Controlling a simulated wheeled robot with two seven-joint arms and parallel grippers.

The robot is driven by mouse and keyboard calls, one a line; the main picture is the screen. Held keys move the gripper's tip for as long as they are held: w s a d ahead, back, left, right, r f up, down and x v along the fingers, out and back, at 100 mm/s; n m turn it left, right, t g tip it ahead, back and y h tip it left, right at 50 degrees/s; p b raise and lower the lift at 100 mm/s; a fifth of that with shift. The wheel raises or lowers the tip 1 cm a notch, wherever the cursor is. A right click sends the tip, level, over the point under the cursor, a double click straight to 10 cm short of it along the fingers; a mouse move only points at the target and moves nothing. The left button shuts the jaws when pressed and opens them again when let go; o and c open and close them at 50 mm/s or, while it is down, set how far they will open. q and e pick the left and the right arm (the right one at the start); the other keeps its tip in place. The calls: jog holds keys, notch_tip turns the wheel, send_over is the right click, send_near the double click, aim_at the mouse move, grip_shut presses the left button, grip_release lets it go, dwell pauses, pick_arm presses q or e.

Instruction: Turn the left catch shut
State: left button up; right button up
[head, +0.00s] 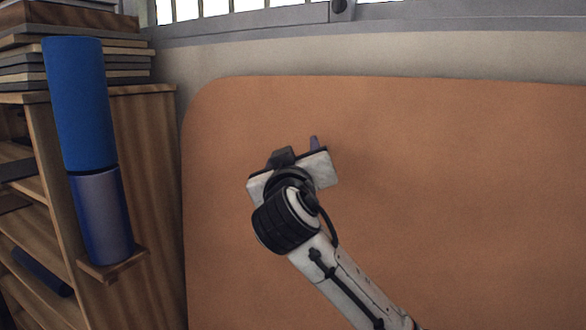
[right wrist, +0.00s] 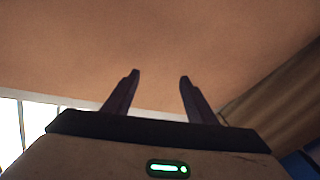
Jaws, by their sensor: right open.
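My right gripper (head: 300,150) is in the middle of the head view, in front of a large orange-brown panel (head: 440,180) with rounded corners. In the right wrist view, the two dark fingers of this gripper (right wrist: 160,80) stand apart with nothing between them. Only the plain panel surface (right wrist: 150,40) shows beyond the fingertips. The left catch cannot be made out in either view; the gripper and arm hide part of the panel. My left gripper is not in view.
A wooden shelf (head: 150,200) with stacked books (head: 125,60) stands at the left. A tall blue cylinder (head: 80,105) stands on a small ledge at its side. A window (head: 240,8) with a grey frame runs along the top. The panel's right side is clear.

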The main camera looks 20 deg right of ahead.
jog(key=shift+w+a+f+n+y, duration=0.1)
jog(key=shift+a+f+n+y, duration=0.1)
jog(key=shift+f, duration=0.5)
jog(key=shift+w+a+f+n+y, duration=0.1)
jog(key=shift+f+y, duration=0.1)
jog(key=shift+f, duration=0.5)
jog(key=s+a+f+n+g+y, duration=0.1)
jog(key=s+a+f+y, duration=0.1)
jog(key=f, duration=1)
jog(key=s+a+f+n+g+y, duration=0.1)
jog(key=s+a+f+g+y, duration=0.15)
jog(key=f, duration=0.85)
jog(key=s+a+f+n+g+y, duration=0.1)
jog(key=s+f+n+y, duration=0.15)
jog(key=f, duration=0.95)
jog(key=s+f+m+g+y, duration=0.1)
jog(key=s+f+g, duration=0.1)
jog(key=s+f, duration=0.9)
jog(key=s+f+m+g+y, duration=0.1)
jog(key=s+f+g, duration=0.1)
jog(key=s+f, duration=0.8)
jog(key=s+a, duration=0.1)
jog(key=s, duration=0.6)
jog(key=shift+s+f+m+y, duration=0.25)
jog(key=shift+f+m+y, duration=0.05)
jog(key=shift+f+m, duration=0.05)
